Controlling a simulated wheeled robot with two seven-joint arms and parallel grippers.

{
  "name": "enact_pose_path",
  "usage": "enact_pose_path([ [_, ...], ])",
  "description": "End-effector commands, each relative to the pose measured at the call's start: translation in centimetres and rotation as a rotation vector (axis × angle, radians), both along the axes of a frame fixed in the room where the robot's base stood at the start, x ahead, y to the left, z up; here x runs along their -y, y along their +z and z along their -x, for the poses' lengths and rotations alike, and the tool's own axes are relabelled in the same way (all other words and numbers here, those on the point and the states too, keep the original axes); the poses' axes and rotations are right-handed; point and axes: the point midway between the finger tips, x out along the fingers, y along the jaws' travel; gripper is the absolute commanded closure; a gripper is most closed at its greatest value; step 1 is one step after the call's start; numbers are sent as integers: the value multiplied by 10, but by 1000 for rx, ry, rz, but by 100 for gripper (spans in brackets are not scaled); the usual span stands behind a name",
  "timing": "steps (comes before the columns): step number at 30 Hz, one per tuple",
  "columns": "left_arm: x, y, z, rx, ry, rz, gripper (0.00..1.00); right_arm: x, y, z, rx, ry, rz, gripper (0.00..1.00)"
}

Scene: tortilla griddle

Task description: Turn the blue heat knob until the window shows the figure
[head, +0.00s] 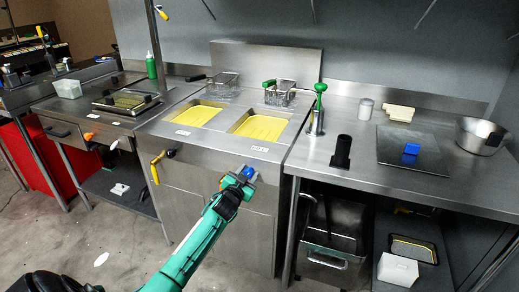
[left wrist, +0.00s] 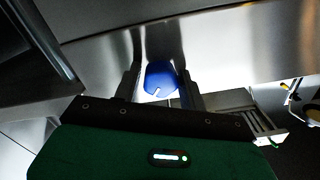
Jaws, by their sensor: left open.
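The blue heat knob (head: 249,172) is on the front panel of the steel fryer unit, below the right-hand yellow oil well. My left gripper (head: 241,179) is right at it, with the arm reaching up from below. In the left wrist view the blue knob (left wrist: 161,77) sits between the two open fingers of my left gripper (left wrist: 163,85), with a small pale mark at its lower edge. I cannot tell whether either finger touches it. I cannot make out the window or a figure in it. My right gripper is not in view.
Two yellow wells (head: 262,126) with wire baskets (head: 281,94) lie above the panel. A yellow crank handle (head: 156,168) sticks out at the left of the front. A green-handled press (head: 317,120) stands right of the wells. The floor before the unit is open.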

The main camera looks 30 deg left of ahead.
Motion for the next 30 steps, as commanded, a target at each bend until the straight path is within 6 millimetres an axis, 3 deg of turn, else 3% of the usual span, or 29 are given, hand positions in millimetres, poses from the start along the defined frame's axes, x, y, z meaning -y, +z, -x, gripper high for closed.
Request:
enact_pose_path([
  [21, 11, 1, 52, -1, 0, 1, 58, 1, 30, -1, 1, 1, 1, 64],
  [30, 12, 0, 59, 1, 0, 0, 58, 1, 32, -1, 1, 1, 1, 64],
])
